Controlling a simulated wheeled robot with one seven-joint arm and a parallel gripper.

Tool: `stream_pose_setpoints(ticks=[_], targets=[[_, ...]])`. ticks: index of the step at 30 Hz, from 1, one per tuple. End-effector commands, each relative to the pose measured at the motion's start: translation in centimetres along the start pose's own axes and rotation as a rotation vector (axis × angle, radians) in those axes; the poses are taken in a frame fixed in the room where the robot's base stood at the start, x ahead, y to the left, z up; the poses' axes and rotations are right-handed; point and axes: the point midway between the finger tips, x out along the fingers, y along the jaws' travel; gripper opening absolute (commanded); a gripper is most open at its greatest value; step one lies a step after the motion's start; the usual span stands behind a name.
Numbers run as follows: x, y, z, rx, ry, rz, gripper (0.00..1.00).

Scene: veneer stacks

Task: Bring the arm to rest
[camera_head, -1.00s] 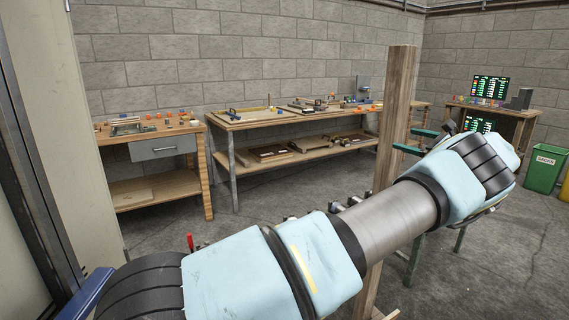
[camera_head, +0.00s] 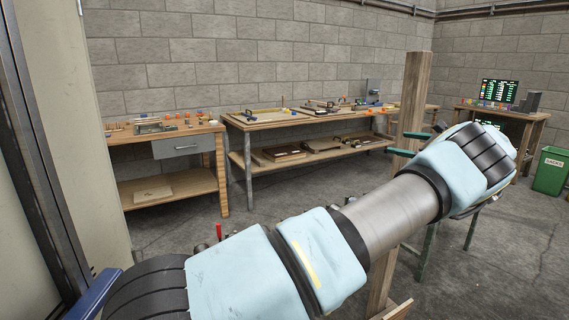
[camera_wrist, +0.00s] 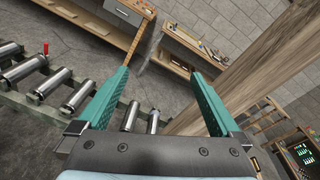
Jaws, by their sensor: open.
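My gripper (camera_wrist: 166,103) shows in the wrist view with its two green fingers spread wide. It is open, and nothing is between the fingers. In the head view my arm reaches from the lower left to the right, and its green fingertips (camera_head: 410,143) show in front of the wooden post. The post (camera_wrist: 262,85) stands close beside the right finger in the wrist view. I cannot tell whether they touch.
A roller conveyor (camera_wrist: 40,85) lies below and left of my gripper. A workbench with a drawer (camera_head: 180,146) and a long bench (camera_head: 250,122) stand along the wall. A green bin (camera_head: 549,172) and a monitor (camera_head: 499,91) are at the right. Grey floor (camera_head: 190,235) lies open before the benches.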

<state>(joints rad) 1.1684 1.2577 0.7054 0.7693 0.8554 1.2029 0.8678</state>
Motion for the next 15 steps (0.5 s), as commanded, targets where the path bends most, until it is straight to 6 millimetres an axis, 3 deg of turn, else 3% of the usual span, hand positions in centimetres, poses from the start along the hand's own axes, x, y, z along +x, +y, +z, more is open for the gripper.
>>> stream_pose_setpoints(ticks=[8,11,15], targets=[[6.0,4.2,1.6,-0.081,0.075,0.143,1.0],[8.6,6.8,2.3,-0.131,0.115,0.22,1.0],[13.0,12.3,3.8,-0.246,0.19,0.376,1.0]])
